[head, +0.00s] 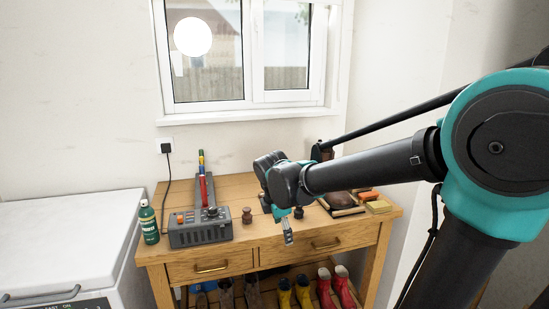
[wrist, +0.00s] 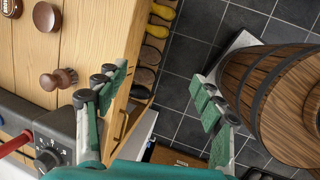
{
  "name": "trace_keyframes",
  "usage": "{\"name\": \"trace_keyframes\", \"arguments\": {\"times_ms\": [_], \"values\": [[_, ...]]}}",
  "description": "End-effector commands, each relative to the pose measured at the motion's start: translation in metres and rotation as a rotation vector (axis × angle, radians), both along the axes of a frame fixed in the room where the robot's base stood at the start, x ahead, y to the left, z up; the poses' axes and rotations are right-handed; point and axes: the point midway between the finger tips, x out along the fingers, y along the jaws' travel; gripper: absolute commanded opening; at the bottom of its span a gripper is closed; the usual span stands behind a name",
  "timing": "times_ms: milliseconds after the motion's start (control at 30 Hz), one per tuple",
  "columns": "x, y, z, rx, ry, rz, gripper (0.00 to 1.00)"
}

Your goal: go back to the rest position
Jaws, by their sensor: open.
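My gripper (head: 287,230) hangs at the end of my arm in front of the wooden bench (head: 242,257), near its front edge. In the wrist view my gripper (wrist: 160,80) has its green-padded fingers spread wide apart, with nothing between them. Between the fingers I see the bench edge and the dark tiled floor (wrist: 205,40). The fingers on the left overlap the bench top in the picture. I cannot tell the exact height of the gripper above the bench.
On the bench stand a grey machine (head: 200,233), a green bottle (head: 149,223), a dark wooden knob-shaped piece (head: 247,215) and brushes. Yellow boots (head: 303,292) and red boots (head: 345,288) stand below. A wooden barrel (wrist: 255,85) stands right in the wrist view. A white appliance (head: 65,240) is left.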

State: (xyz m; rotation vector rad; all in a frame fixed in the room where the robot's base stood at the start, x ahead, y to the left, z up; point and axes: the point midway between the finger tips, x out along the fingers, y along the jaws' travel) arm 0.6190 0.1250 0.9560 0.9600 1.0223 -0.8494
Motion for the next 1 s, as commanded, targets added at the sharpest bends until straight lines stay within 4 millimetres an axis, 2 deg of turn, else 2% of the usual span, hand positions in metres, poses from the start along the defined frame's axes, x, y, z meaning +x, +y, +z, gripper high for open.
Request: {"name": "trace_keyframes", "arguments": {"times_ms": [33, 167, 300, 400, 500, 600, 700, 1000], "values": [[-0.005, -0.016, -0.008, 0.036, -0.009, -0.095, 0.68], [-0.023, -0.059, -0.034, 0.171, -0.043, -0.434, 0.68], [-0.054, -0.105, -0.066, 0.345, -0.085, -0.873, 0.68], [-0.078, -0.130, -0.087, 0.466, -0.114, -1.175, 0.68], [-0.100, -0.148, -0.104, 0.571, -0.136, -1.434, 0.68], [-0.116, -0.159, -0.116, 0.650, -0.152, -1.624, 0.68], [-0.126, -0.164, -0.124, 0.699, -0.161, -1.740, 0.68], [-0.130, -0.166, -0.127, 0.723, -0.164, -1.796, 0.68]]}}
